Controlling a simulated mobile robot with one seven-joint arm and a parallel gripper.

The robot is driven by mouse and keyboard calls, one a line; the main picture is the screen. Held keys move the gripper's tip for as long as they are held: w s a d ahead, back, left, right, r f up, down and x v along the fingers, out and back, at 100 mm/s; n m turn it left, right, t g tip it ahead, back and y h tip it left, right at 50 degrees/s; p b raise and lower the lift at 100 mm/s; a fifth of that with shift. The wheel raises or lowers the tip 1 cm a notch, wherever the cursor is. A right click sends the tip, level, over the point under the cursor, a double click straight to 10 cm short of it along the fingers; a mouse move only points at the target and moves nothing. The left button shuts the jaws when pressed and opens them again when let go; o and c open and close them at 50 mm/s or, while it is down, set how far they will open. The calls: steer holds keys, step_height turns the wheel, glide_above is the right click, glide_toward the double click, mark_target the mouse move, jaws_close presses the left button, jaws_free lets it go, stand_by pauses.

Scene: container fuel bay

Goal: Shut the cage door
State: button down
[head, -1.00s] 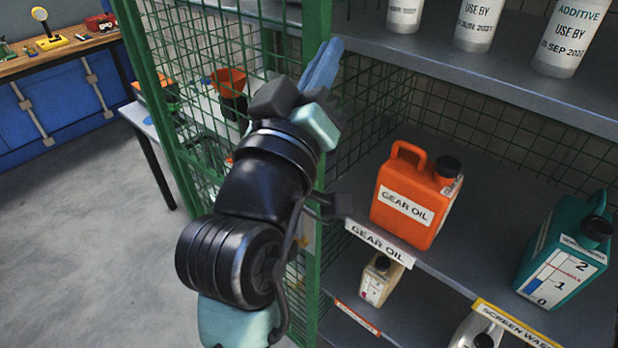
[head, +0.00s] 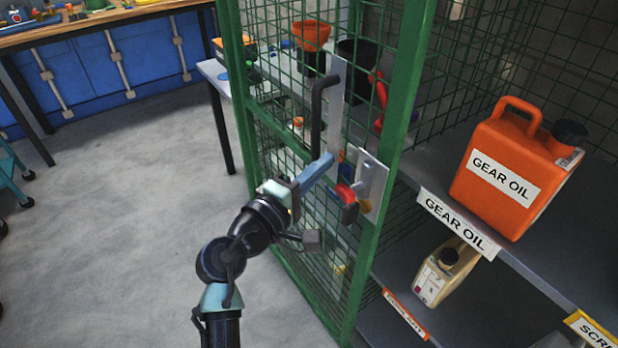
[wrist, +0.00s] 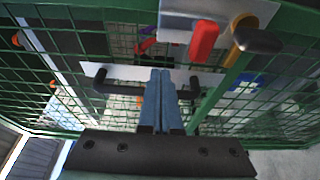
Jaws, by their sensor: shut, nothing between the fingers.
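The cage door (head: 389,150) is a green-framed wire mesh panel left of the shelves in the head view. The shelf fronts beside it are uncovered. A black bar handle (head: 317,112) stands upright on its metal plate. Below and to its right is a latch plate (head: 373,180) with a red grip (head: 345,193). My gripper (head: 328,163) is shut and empty, its blue fingertips at the handle's lower part. In the wrist view the shut fingers (wrist: 160,75) overlap the handle (wrist: 100,84); I cannot tell whether they touch. The red grip also shows there (wrist: 203,40).
An orange gear oil can (head: 505,170) and a smaller beige bottle (head: 440,275) stand on the shelves at right. A table (head: 213,70) with funnels shows behind the mesh. A blue workbench (head: 100,70) is at the back left.

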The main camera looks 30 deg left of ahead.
mark_target(362, 154)
steer(key=w, duration=0.3)
steer(key=shift+w+d, duration=0.15)
steer(key=shift+w, duration=0.1)
steer(key=d, duration=0.1)
steer(key=d+p, duration=0.1)
steer(key=shift+s+d, duration=0.3)
steer(key=shift+s, duration=0.1)
steer(key=shift+s+d, duration=0.25)
steer(key=shift+d, duration=0.25)
steer(key=shift+d, duration=0.1)
